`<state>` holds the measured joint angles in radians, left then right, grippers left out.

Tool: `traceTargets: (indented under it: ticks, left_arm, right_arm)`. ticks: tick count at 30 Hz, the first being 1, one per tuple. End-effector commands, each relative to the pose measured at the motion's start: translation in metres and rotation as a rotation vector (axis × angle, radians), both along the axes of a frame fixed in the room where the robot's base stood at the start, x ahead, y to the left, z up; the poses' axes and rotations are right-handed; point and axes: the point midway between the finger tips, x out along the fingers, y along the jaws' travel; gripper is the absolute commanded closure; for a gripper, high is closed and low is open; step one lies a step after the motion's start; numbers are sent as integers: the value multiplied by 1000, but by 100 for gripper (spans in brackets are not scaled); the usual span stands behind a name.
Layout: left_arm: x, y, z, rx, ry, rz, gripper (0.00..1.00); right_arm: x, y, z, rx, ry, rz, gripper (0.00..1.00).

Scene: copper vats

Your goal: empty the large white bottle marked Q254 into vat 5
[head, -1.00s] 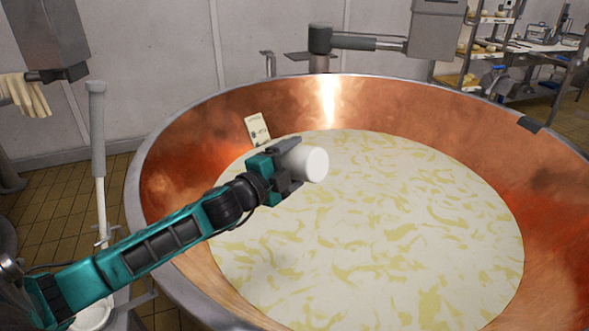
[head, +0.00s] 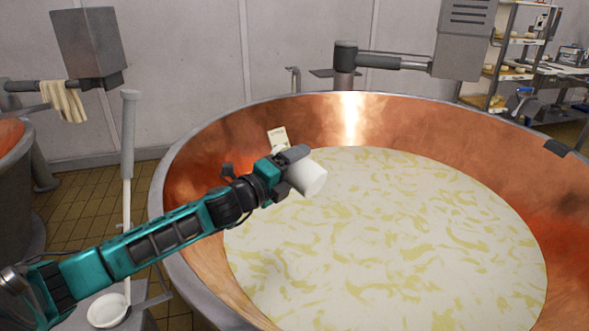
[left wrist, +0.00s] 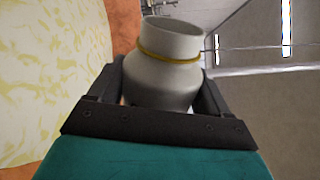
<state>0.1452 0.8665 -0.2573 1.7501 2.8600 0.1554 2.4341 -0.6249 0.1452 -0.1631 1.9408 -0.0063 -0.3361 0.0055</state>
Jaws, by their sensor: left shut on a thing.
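My left gripper (head: 288,172) is shut on a white bottle (head: 308,178) and holds it above the vat (head: 420,122). In the head view the bottle's plain round end points down and to the right. In the left wrist view the bottle (left wrist: 163,82) shows a narrower neck with a yellow band, between the two fingers. No marking on it can be read, and no stream shows. The vat is a wide copper bowl filled with pale, yellow-streaked liquid (head: 390,240). My right gripper is not in view.
A pale card (head: 278,139) with unreadable marks is at the vat's far left wall. A long-handled white ladle (head: 127,190) stands left of the vat. A grey arm (head: 385,60) is behind the rim. Another copper vat (head: 12,145) is at the far left.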

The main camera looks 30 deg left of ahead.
Motion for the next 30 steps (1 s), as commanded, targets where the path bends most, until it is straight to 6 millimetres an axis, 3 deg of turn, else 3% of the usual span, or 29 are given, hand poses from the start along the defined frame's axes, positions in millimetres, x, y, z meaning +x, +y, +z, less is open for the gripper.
traceTargets:
  ticks: [9, 15, 21, 30]
  left_arm:
    - [0, 1, 10, 777, -128, -1, 68]
    - [0, 0, 15, 1094, -179, 2, 68]
    - [0, 0, 18, 1245, -202, 2, 68]
    - [0, 0, 18, 1270, -205, 2, 68]
  right_arm:
    - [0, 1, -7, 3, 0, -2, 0]
    - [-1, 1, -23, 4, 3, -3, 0]
    - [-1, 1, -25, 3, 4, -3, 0]
    - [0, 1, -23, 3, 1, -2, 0]
